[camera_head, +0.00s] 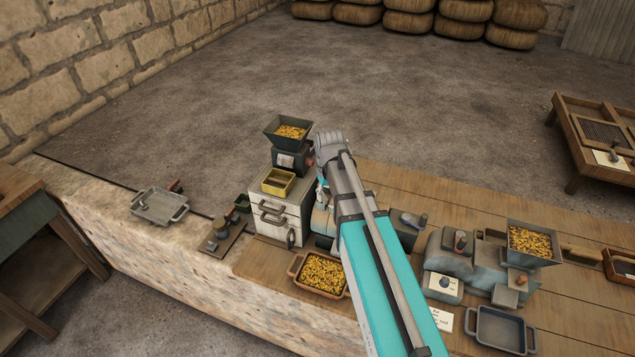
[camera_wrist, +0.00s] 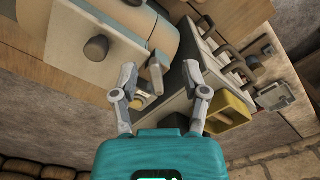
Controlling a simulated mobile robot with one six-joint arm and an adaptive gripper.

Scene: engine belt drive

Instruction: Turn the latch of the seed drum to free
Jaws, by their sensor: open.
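In the wrist view a rounded grey drum with tan bands (camera_wrist: 110,20) fills the upper left, and I take it to be the seed drum. A small grey lever (camera_wrist: 155,74), which looks like its latch, stands at the drum's near end. My gripper (camera_wrist: 161,80) is open, with one finger on each side of the lever. I cannot tell whether either finger touches it. In the head view my arm covers most of the drum, and part of its grey side (camera_head: 322,221) shows left of the arm. The latch and my fingertips are hidden there.
A pale cabinet (camera_head: 266,210) with handles stands close left, carrying a yellow tray (camera_head: 278,182) and a hopper machine (camera_head: 289,135). A tray of yellow seed (camera_head: 321,273) lies in front. Another hopper machine (camera_head: 530,243) and an empty tray (camera_head: 501,331) stand right.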

